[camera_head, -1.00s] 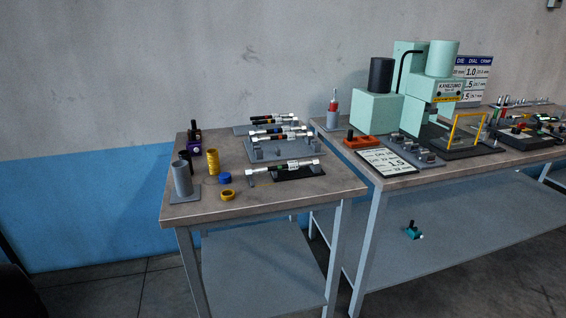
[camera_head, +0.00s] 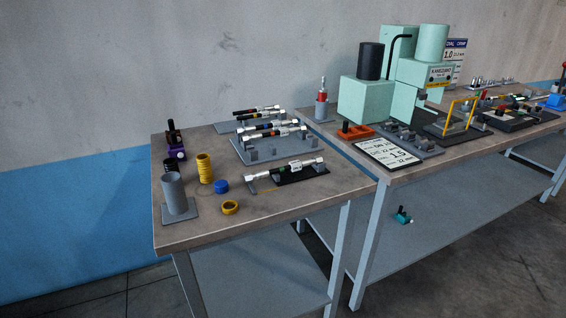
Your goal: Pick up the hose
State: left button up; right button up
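Several short hoses with silver end fittings and dark middles lie on the left table. Another dark hose (camera_head: 254,111) lies on a flat grey plate at the back. I cannot tell which hose the task means. Neither of my grippers shows in the head view.
The left table (camera_head: 200,231) also holds a grey cup (camera_head: 173,194), a yellow ribbed cylinder (camera_head: 205,168), a blue cap (camera_head: 221,186), a yellow ring (camera_head: 230,207) and a purple device (camera_head: 176,151).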

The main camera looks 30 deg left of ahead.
aim_at(295, 165)
jog(key=j, duration=2.65)
jog(key=i, duration=0.05)
